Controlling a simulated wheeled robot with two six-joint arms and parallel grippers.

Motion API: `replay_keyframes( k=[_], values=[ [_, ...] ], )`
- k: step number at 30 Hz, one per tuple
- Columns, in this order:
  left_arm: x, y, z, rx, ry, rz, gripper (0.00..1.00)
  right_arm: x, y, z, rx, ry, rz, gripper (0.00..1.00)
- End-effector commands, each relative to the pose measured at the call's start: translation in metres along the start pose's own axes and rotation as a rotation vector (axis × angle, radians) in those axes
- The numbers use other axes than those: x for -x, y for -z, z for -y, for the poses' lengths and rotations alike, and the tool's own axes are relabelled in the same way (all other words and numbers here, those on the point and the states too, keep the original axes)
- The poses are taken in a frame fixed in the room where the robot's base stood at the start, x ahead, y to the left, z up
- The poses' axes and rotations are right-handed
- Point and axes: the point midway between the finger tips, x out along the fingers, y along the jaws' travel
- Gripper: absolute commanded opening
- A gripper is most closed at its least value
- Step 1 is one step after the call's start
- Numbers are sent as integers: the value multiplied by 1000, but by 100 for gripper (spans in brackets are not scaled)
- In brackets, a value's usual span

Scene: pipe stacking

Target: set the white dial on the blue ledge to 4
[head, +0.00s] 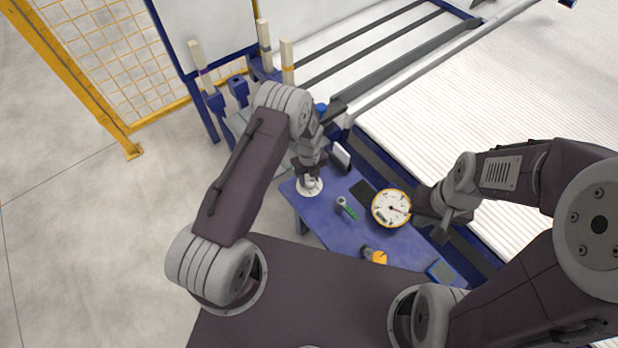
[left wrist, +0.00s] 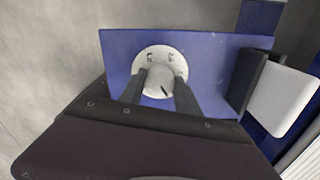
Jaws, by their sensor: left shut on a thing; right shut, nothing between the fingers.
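The white dial (head: 316,190) sits at the left end of the blue ledge (head: 330,222). In the left wrist view the dial's round plate (left wrist: 160,52) carries small dark figures around its rim, too small to read surely. Its raised white knob (left wrist: 158,80) has a short dark line on it; which figure it points to I cannot tell. My left gripper (head: 309,179) is shut on the knob, one finger on each side. The fingers hide the plate's lower sides. My right gripper (head: 434,219) is shut and empty, right of a round gauge.
The round gauge (head: 391,208) with a yellow rim, a green-handled tool (head: 347,208) and a yellow-orange object (head: 377,257) are on the ledge. A ribbed white conveyor (head: 500,90) lies beyond.

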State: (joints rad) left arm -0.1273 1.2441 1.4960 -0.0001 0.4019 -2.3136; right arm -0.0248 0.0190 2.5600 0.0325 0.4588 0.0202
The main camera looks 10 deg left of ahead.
Motion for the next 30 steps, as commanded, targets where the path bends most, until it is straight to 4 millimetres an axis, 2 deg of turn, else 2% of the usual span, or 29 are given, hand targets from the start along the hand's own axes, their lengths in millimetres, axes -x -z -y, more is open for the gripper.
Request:
replay_keyframes(
  k=[20,21,22,23,30],
  values=[
    [1,-1,1,-55,3,3,0,0,0,0,0,0,0,0],
    [1,-1,1,-55,3,3,47,0,0,0,0,0,0,0],
    [1,-1,1,-55,3,3,55,0,0,0,0,0,0,0],
    [1,-1,1,-55,3,3,60,0,0,0,0,0,0,0],
    [0,0,0,-55,1,1,60,0,0,0,0,0,0,0]
  ],
)
